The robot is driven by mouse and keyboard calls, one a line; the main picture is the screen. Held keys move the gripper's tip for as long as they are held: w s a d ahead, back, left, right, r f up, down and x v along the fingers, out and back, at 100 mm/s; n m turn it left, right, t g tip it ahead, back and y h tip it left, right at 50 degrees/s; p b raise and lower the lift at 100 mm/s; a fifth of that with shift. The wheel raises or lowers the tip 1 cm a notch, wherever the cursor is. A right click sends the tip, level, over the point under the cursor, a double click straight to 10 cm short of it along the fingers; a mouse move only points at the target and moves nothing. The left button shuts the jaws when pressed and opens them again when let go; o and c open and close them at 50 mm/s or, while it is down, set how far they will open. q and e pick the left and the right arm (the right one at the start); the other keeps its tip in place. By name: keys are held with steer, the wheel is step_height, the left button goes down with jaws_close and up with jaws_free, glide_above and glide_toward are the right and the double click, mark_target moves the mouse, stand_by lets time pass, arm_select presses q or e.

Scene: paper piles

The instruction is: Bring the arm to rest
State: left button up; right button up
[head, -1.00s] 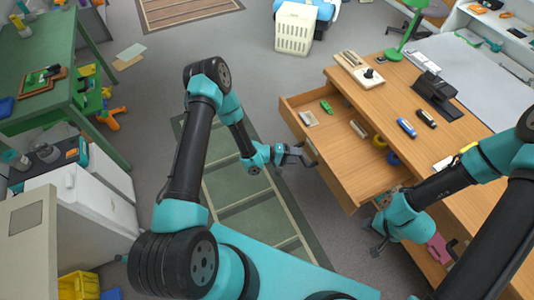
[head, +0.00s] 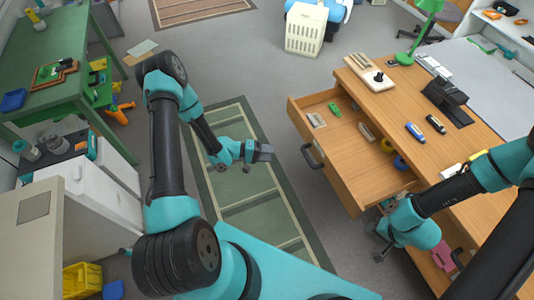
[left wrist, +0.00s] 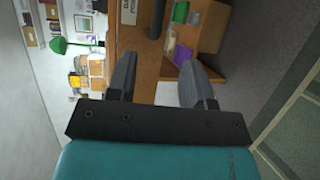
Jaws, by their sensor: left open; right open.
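My left gripper (head: 264,153) hangs over the green striped rug, to the left of the open drawer and apart from its handle (head: 312,157). In the left wrist view its two grey fingers (left wrist: 160,82) are spread with nothing between them. My right gripper (head: 383,253) is low beside the desk front, below the drawer's right end. It is small in the head view and partly hidden by my right arm.
The wooden drawer (head: 345,170) stands pulled out from the desk (head: 462,140), with a green item, a yellow ring and a blue ring inside. A green table (head: 60,65) and white cabinet (head: 85,200) stand left. The rug (head: 245,205) is clear.

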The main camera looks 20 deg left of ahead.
stand_by(0.5)
arm_select(q)
steer(key=s+d+r+m+g+y, duration=0.1)
steer(key=s+m+g+y, duration=0.1)
steer(key=s+y, duration=0.3)
steer(key=s+d+r+m+g+y, duration=0.1)
steer(key=s+m+g+y, duration=0.1)
steer(key=s+y, duration=0.3)
steer(key=s+g, duration=0.1)
steer(key=s, duration=0.3)
steer(key=shift+s+d+r+g+y, duration=0.2)
steer(key=shift+d+r+g+y, duration=0.1)
steer(key=shift+g, duration=0.1)
